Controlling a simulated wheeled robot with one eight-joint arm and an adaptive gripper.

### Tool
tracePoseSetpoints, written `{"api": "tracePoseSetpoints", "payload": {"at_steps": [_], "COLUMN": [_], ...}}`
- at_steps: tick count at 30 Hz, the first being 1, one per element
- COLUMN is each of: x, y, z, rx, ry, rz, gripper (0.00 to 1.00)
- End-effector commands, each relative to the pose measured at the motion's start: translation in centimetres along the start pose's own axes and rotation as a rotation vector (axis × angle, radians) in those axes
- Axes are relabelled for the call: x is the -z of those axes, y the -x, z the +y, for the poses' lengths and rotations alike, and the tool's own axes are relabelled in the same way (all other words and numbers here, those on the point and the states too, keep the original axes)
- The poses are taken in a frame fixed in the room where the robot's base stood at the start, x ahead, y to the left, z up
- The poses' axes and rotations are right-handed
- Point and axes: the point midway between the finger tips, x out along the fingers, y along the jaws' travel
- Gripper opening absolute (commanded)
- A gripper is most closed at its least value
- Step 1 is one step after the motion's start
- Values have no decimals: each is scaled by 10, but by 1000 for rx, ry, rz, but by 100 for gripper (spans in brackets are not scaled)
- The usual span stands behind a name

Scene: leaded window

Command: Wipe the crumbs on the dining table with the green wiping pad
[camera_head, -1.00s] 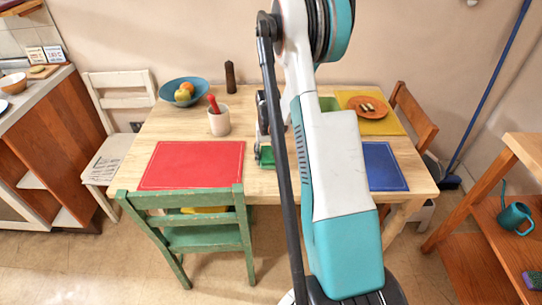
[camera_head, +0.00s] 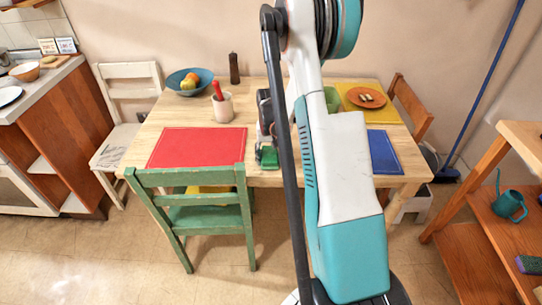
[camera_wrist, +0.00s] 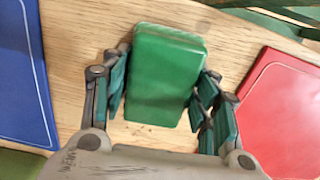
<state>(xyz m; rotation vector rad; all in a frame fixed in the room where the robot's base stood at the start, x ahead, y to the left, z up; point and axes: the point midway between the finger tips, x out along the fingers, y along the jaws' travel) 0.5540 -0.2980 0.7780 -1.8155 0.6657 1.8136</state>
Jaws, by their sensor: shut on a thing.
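The green wiping pad (camera_wrist: 166,75) is between the fingers of my gripper (camera_wrist: 163,95) in the wrist view, and the gripper is shut on it. The pad (camera_head: 269,157) is low over or on the dining table (camera_head: 215,124), near the front edge between the red and blue mats. Whether it touches the wood is not clear. I cannot make out any crumbs; the pad and my arm hide part of the tabletop.
A red mat (camera_head: 197,147) and a blue mat (camera_head: 386,152) flank the pad. A green chair (camera_head: 200,215) stands at the front edge. A cup (camera_head: 222,106), fruit bowl (camera_head: 187,82), pepper mill (camera_head: 234,68) and orange plate (camera_head: 366,98) stand farther back.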

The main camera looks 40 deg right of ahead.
Motion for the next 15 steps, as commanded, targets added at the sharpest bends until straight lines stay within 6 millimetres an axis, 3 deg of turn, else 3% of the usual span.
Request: {"api": "tracePoseSetpoints", "payload": {"at_steps": [15], "x": [1], "y": [49], "z": [-9], "rx": [0], "ry": [7], "rz": [-1], "gripper": [28]}}
